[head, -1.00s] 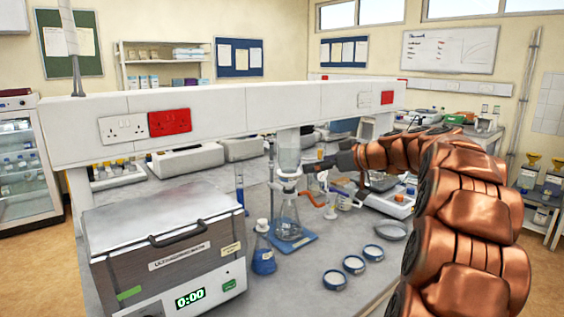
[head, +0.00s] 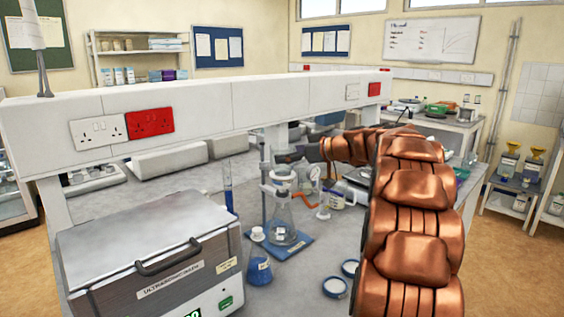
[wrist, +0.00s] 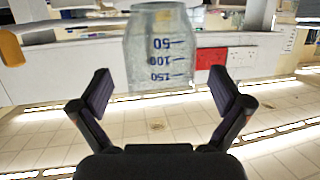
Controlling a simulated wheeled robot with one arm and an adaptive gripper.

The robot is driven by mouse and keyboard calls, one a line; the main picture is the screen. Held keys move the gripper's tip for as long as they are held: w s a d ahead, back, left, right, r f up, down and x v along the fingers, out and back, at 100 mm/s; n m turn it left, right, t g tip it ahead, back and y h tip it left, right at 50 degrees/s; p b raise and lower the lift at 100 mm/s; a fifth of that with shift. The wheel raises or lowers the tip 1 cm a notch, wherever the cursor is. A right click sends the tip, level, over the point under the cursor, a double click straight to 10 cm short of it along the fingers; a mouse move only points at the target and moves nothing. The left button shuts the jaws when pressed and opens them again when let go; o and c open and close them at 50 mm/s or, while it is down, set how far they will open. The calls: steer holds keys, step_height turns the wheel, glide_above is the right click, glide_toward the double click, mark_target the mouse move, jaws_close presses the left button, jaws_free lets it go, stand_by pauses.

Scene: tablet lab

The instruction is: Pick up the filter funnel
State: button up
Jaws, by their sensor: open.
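The filter funnel (wrist: 160,48) is a clear glass cup with blue graduation marks, which appear upside down in the wrist view. It is at the top centre of that view. My gripper (wrist: 162,82) is open, with one dark finger on each side of the funnel's near end in the picture. Gaps show between the glass and both fingers, and nothing is held. In the head view my gripper (head: 288,157) is at the funnel's height above the conical flask (head: 283,218), and the funnel is mostly hidden there. The flask stands on a blue base (head: 285,247).
An orange hose (head: 314,198) is at the flask's right. A blue-filled flask (head: 259,269) and a blue cylinder (head: 228,187) stand to its left. The ultrasonic bath (head: 150,265) fills the front left. Round dishes (head: 335,288) lie in front.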

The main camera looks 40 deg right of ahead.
steer(key=shift+p+x, duration=0.3)
steer(key=shift+x, duration=1)
steer(key=shift+r, duration=0.1)
steer(key=c, duration=1.1)
steer(key=shift+c, duration=0.2)
steer(key=shift+r, duration=0.15)
